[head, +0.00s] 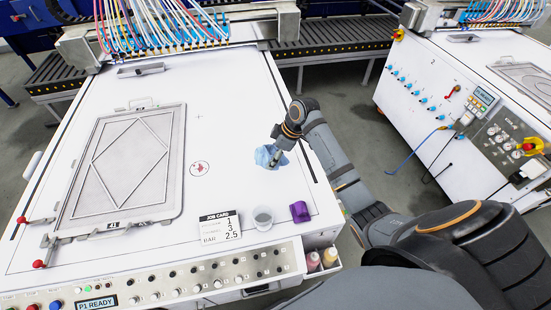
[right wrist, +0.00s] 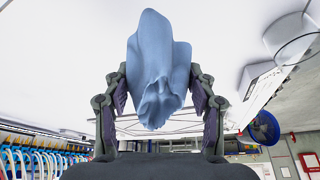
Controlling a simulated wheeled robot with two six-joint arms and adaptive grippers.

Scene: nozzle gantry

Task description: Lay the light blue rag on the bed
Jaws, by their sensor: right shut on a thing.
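The light blue rag (head: 265,155) shows crumpled over the right part of the white bed (head: 225,100), beyond the cup. My right gripper (head: 277,158) is at the rag, its arm reaching in from the right. In the right wrist view the rag (right wrist: 158,65) is bunched between the two fingers of my right gripper (right wrist: 160,95), which is shut on it. Whether the rag's lower edge touches the bed I cannot tell. My left gripper is not in view.
A metal frame with a diamond pattern (head: 128,160) covers the bed's left side. A job card (head: 220,228), a clear cup (head: 262,218) and a purple block (head: 299,211) stand at the front edge. The nozzle gantry (head: 170,42) spans the back. The bed's middle is mostly clear.

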